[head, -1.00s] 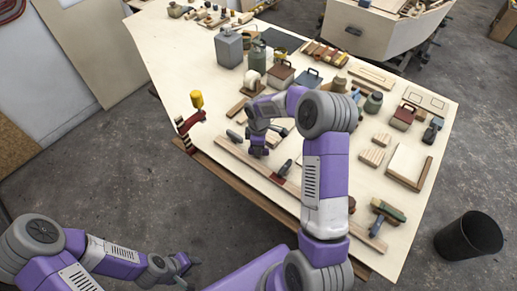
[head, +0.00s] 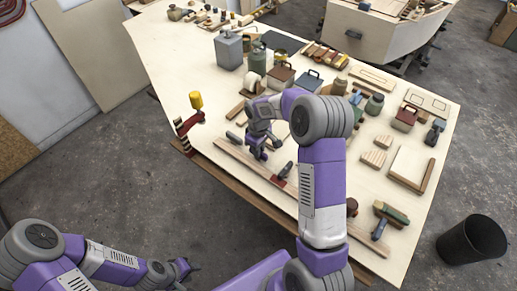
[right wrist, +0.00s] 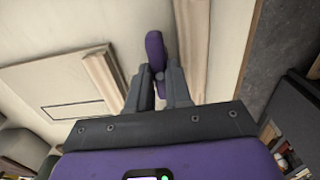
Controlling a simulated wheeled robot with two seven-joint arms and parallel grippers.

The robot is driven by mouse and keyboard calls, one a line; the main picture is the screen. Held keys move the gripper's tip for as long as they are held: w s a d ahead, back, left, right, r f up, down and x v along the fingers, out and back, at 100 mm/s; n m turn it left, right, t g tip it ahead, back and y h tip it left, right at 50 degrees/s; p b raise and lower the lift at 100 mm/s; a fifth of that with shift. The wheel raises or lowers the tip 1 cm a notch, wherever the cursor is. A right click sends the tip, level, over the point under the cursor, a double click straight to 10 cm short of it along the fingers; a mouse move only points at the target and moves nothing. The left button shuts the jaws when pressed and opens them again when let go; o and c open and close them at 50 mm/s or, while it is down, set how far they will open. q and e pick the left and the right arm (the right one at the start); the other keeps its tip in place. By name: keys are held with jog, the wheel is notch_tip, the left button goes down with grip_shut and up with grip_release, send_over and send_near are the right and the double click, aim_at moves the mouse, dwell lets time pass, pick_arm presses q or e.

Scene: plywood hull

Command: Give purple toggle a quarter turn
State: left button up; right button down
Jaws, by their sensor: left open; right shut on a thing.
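The purple toggle (right wrist: 154,48) shows in the right wrist view at the top middle, beside a pale wooden strip. Its near end lies between the fingertips of my right gripper (right wrist: 159,80), which is shut on it. In the head view my right gripper (head: 258,151) is low over the front left part of the table, and I cannot make out the toggle there. My left gripper (head: 187,268) is open and empty, off the table at the lower left.
The plywood table (head: 345,166) holds a long wooden strip (head: 240,158) with dark clamps at its front edge. A yellow-topped tool (head: 196,101) stands at the left corner. Cans and boxes stand behind. A black bin (head: 471,240) is on the floor at right.

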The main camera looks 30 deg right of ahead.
dwell(0.3)
jog(key=c, duration=1)
grip_release()
jog(key=shift+c, duration=0.2)
jog(key=shift+r, duration=0.15)
notch_tip(320, 180, up, 7)
jog(key=shift+r, duration=0.2)
